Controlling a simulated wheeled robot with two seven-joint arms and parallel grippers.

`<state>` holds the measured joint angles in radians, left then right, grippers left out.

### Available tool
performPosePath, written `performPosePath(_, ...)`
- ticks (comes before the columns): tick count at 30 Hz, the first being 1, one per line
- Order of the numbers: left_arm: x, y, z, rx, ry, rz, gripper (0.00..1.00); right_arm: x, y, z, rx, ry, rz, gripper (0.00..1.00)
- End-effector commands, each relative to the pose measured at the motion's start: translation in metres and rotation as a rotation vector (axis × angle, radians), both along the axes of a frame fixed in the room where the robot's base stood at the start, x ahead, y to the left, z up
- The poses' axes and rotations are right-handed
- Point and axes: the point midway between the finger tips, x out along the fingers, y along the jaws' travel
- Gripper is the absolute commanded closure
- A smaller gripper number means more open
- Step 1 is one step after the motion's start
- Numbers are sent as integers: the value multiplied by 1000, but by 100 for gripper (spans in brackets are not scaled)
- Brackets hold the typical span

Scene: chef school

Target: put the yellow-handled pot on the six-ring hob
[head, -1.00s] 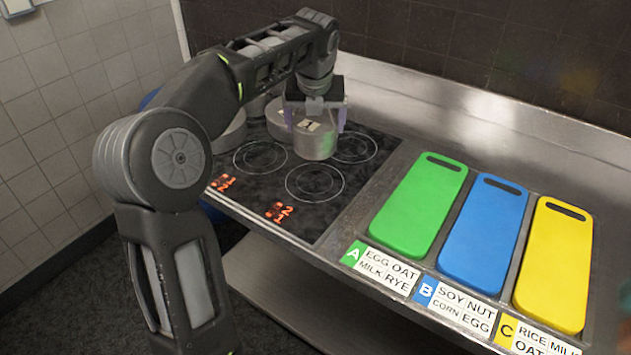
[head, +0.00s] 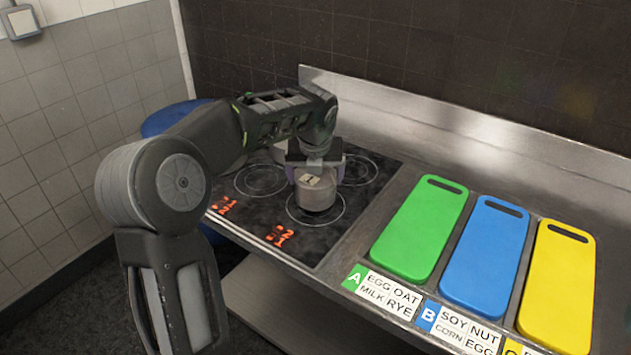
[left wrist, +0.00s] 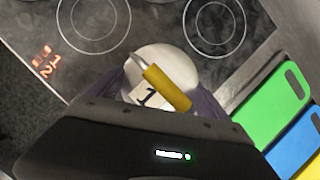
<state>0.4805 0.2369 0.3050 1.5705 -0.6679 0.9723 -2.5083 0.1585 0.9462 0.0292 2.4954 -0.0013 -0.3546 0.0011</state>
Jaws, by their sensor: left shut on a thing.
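The pot (head: 317,194) is a pale metal pot with a label marked 1. Its yellow handle (left wrist: 168,88) shows in the left wrist view, where the pot's pale body (left wrist: 168,60) shows too. My left gripper (head: 318,173) is shut on the pot, with a finger on each side; it also shows in the left wrist view (left wrist: 160,98). The pot is upright over the front right ring of the black hob (head: 270,212). I cannot tell whether its base touches the hob. My arm hides part of the hob's back. My right gripper is not in view.
Green (head: 420,228), blue (head: 486,250) and yellow (head: 558,285) boards lie on the counter to the right. A dark wall backs the counter. The neighbouring visible rings look clear.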

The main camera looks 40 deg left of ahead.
Motion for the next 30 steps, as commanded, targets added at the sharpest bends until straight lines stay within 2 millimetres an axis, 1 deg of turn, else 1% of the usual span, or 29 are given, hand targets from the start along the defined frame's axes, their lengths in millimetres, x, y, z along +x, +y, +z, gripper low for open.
performPosePath(1,0,0,-7,-1,1,0,67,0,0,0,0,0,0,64)
performPosePath(4,0,0,-15,1,-1,-1,67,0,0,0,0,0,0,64)
performPosePath(11,0,0,-16,1,-2,-1,67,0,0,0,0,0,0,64)
performPosePath(15,0,0,-19,0,-1,-1,67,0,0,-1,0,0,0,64)
performPosePath(16,0,0,-19,0,0,0,9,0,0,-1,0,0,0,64)
performPosePath(19,0,0,-19,0,0,0,1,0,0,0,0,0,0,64)
performPosePath(20,0,0,-19,0,0,0,0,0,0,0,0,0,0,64)
performPosePath(26,0,0,-19,0,0,0,0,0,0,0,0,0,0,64)
performPosePath(30,0,-1,-14,0,-1,0,0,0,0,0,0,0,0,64)
